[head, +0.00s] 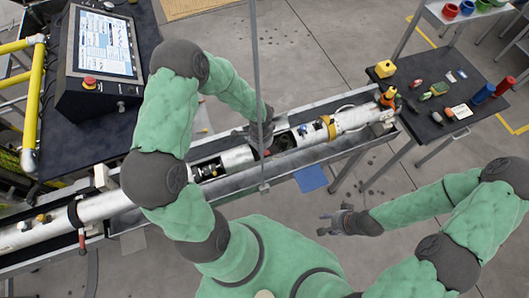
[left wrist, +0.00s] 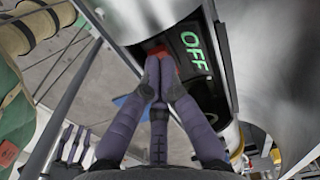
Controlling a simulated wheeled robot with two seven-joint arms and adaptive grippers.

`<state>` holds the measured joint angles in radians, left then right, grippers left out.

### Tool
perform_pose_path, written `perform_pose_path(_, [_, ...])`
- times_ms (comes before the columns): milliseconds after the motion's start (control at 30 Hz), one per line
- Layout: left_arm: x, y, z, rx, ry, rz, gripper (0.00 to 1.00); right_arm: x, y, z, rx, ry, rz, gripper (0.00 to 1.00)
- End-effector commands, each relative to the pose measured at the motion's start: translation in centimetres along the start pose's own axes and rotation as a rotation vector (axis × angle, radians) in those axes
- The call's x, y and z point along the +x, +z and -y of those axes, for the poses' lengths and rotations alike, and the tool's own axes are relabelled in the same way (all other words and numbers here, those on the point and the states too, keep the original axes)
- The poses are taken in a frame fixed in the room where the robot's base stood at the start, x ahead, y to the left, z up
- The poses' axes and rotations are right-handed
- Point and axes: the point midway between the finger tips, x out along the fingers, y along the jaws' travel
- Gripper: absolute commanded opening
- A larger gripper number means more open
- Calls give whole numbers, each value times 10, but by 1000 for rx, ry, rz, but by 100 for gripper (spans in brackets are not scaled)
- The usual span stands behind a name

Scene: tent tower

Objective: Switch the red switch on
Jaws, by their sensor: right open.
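The red switch (left wrist: 157,49) shows in the left wrist view, mostly hidden behind my left gripper's fingers. It sits in a dark recess of the metal tube, beside a panel with green "OFF" letters (left wrist: 194,54). My left gripper (left wrist: 163,68) has its fingertips drawn together right at the switch; I cannot tell whether they pinch it or only touch it. In the head view my left gripper (head: 264,143) is over the opening in the white tube (head: 239,157). My right gripper (head: 325,222) is open and empty, above the floor and away from the tube.
The tube lies in a long metal trough (head: 285,176). A thin grey post (head: 256,60) stands close to my left gripper. A control console (head: 104,50) is at the upper left. A dark table (head: 420,120) with tools is at the right. The floor around my right gripper is clear.

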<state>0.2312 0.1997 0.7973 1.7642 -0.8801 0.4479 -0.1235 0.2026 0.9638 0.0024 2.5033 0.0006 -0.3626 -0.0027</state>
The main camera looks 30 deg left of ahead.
Motion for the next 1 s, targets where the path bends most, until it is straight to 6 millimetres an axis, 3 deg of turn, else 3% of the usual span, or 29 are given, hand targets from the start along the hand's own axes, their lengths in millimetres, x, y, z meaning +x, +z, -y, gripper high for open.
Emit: perform_pose_path(1000, [10, 0, 0, 0, 0, 0, 0, 9, 0, -3, 0, 0, 0, 46])
